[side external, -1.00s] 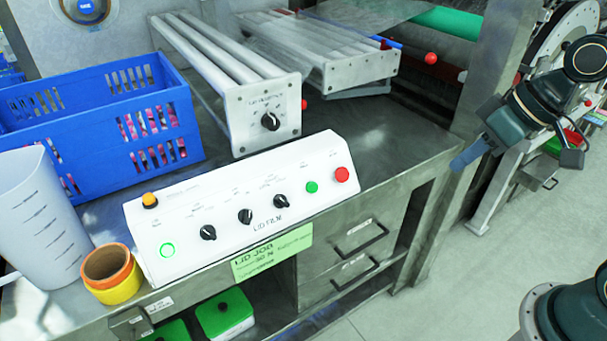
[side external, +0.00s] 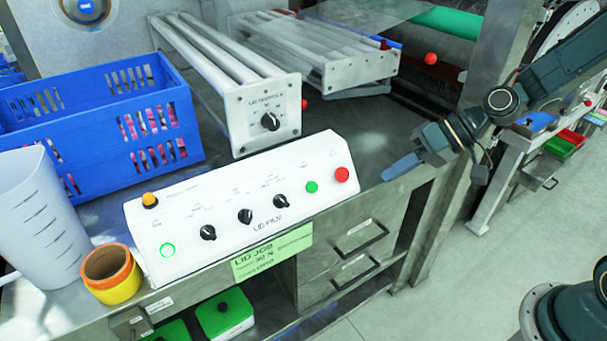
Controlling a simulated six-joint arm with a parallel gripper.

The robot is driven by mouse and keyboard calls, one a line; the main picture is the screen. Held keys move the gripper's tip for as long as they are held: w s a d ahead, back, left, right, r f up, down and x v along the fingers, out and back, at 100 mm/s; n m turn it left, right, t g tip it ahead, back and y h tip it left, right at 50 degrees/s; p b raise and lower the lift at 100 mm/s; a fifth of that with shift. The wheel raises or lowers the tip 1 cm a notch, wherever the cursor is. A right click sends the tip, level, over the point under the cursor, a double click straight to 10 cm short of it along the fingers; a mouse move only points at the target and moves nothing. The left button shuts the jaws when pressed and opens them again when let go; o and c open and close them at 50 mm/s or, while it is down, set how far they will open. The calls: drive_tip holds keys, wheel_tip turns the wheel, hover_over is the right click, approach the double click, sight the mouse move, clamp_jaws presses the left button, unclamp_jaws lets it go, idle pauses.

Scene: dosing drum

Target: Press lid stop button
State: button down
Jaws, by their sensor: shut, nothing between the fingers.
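The white sloped control panel (side external: 232,236), lettered "LID FILM", stands on the metal bench. A red button (side external: 342,174) is at its right end, with a green button (side external: 312,187) just left of it. Several black knobs sit along its middle. Nothing shows between the fingers.
A white roller unit (side external: 262,118) with a black knob stands behind the panel. A metal post (side external: 500,65) rises behind my arm.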

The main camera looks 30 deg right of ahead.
sight(338, 178)
drive_tip(key=shift+w+d+f+m+t+y, duration=0.15)
drive_tip(key=shift+w+f+m+t+y, duration=0.25)
drive_tip(key=shift+w+f+m, duration=0.35)
drive_tip(key=shift+w+d+f+m+t+y, duration=0.1)
drive_tip(key=shift+w+f+m+t+y, duration=0.4)
drive_tip(key=shift+w, duration=0.4)
drive_tip(key=shift+w+f, duration=0.1)
drive_tip(key=shift+f, duration=0.05)
drive_tip(key=w+f, duration=0.5)
drive_tip(key=w, duration=0.2)
drive_tip(key=shift+w+f, duration=0.4)
drive_tip(key=shift+w, duration=0.3)
idle(3.0)
drive_tip(key=shift+s, duration=0.1)
drive_tip(key=shift+s+r, duration=0.45)
drive_tip(key=shift+s, duration=0.2)
idle(0.5)
drive_tip(key=shift+s+r, duration=0.75)
drive_tip(key=shift+s, duration=0.3)
drive_tip(key=shift+s+r, duration=0.7)
drive_tip(key=shift+s, duration=0.3)
